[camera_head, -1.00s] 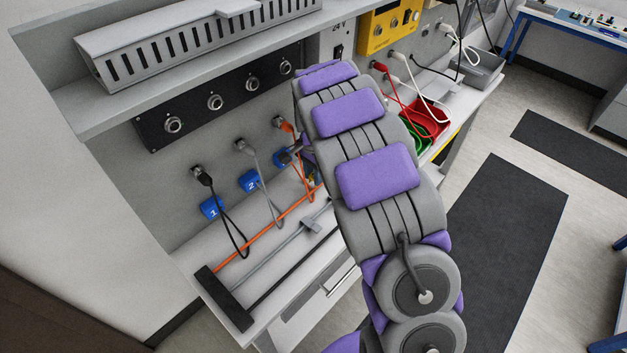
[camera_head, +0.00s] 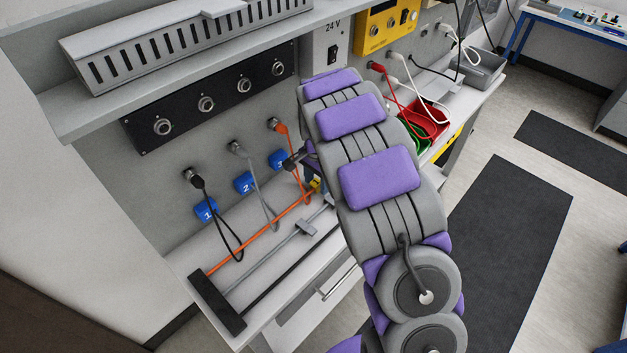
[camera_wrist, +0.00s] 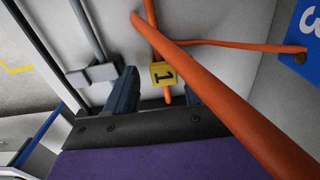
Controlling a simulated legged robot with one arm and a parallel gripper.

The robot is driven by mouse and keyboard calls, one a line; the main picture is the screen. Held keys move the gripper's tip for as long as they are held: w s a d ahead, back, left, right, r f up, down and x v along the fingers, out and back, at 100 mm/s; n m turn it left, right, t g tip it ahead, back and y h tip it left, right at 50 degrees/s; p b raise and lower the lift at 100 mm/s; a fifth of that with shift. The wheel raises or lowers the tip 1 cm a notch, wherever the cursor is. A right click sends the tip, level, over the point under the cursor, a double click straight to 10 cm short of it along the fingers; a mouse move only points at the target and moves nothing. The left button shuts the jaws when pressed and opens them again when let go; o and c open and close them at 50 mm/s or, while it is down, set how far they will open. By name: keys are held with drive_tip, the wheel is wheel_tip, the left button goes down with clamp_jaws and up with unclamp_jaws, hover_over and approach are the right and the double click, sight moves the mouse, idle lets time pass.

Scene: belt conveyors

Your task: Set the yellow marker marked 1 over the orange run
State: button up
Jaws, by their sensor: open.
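The yellow marker marked 1 (camera_wrist: 163,74) is at the orange run (camera_wrist: 151,20) in the wrist view. The run shows on both sides of it; I cannot tell whether it is fully seated. My gripper (camera_wrist: 160,82) is open, its dark blue fingers either side of the marker with visible space. The right finger is partly hidden by a loose orange cable (camera_wrist: 215,100) crossing close to the camera. In the head view, a bit of the yellow marker (camera_head: 316,186) shows at the far end of the orange run (camera_head: 262,238), beside my arm.
A grey run (camera_head: 270,262) with a grey clip (camera_head: 306,228) and a black run (camera_head: 287,276) lie beside the orange one. A black end block (camera_head: 217,303) holds their near ends. Plugged cables hang from the panel by blue tags, including tag 2 (camera_head: 244,183).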

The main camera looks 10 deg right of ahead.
sight(315, 183)
drive_tip(key=shift+d+r, duration=0.1)
drive_tip(key=shift+r, duration=0.25)
drive_tip(key=r+p, duration=0.1)
drive_tip(key=r, duration=0.2)
drive_tip(key=a+r+p, duration=0.1)
drive_tip(key=r, duration=0.2)
drive_tip(key=shift+a+r, duration=0.1)
drive_tip(key=shift+a, duration=0.1)
drive_tip(key=shift+d+r, duration=0.2)
drive_tip(key=shift+r, duration=0.15)
drive_tip(key=shift+d, duration=0.4)
drive_tip(key=shift+a, duration=0.35)
drive_tip(key=shift+s+r, duration=0.1)
drive_tip(key=shift+r, duration=0.05)
drive_tip(key=s+d+r+n+g, duration=0.1)
drive_tip(key=s+r+n, duration=0.4)
drive_tip(key=s, duration=1)
drive_tip(key=s+r+n, duration=0.2)
drive_tip(key=s+r, duration=0.4)
drive_tip(key=s, duration=0.8)
drive_tip(key=s+f+n, duration=0.1)
drive_tip(key=s+n, duration=0.3)
drive_tip(key=s, duration=0.8)
drive_tip(key=shift+a+f+g, duration=0.15)
drive_tip(key=shift+a+g, duration=0.15)
drive_tip(key=shift+a, duration=0.15)
